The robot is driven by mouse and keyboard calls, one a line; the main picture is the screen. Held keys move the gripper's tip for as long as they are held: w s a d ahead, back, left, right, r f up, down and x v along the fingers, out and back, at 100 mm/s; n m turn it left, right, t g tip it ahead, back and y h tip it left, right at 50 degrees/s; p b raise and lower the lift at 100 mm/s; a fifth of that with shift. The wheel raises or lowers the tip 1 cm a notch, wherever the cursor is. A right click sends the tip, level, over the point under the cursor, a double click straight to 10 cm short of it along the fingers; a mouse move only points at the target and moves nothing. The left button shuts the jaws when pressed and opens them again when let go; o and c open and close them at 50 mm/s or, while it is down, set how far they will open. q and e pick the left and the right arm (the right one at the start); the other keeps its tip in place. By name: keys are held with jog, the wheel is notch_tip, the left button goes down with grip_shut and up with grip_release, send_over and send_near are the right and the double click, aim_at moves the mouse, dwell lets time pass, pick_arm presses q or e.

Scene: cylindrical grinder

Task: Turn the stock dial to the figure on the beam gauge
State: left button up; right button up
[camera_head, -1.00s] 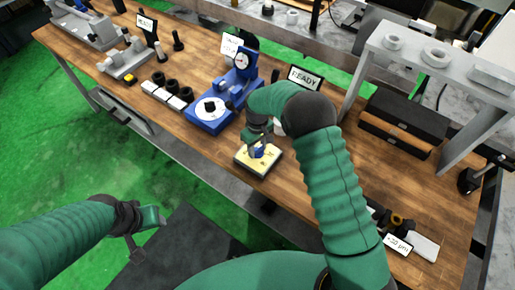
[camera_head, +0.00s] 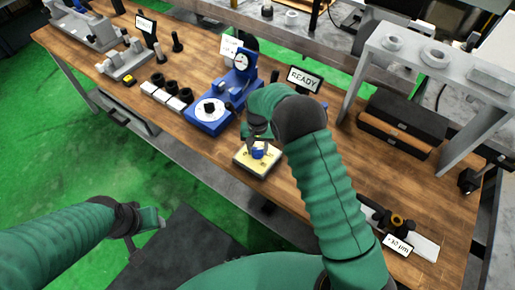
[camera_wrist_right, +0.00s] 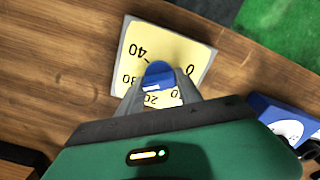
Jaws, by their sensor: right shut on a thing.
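The stock dial is a pale yellow plate (camera_head: 243,157) in a grey frame near the front edge of the bench, with a blue knob (camera_head: 258,152) in its middle. In the right wrist view the plate (camera_wrist_right: 135,38) carries the figures 0, 10, 20, 30 and 40. My right gripper (camera_head: 258,143) points down over it, shut on the blue knob (camera_wrist_right: 158,72), one finger on each side. A pale mark shows on the knob; its exact reading is unclear. A tag reading about 30 µm (camera_head: 397,245) stands by a black device with an orange ring (camera_head: 397,220). My left gripper (camera_head: 152,218) is off the bench.
A blue stand with a round gauge (camera_head: 243,62) and a white disc stands left of the dial. A READY sign (camera_head: 304,79) is behind my right arm. A grey rack (camera_head: 452,75) and black case (camera_head: 402,120) stand at right. Bare wood surrounds the dial.

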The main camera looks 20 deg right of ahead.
jog(key=shift+w+d+r, duration=0.1)
jog(key=shift+w+r, duration=0.15)
jog(key=shift+w, duration=0.1)
jog(key=o, duration=1.1)
jog(key=shift+o, duration=1.2)
jog(key=shift+f, duration=0.1)
jog(key=shift+s+f, duration=0.1)
notch_tip(320, 180, up, 17)
jog(key=b, duration=0.1)
jog(key=shift+f, duration=0.1)
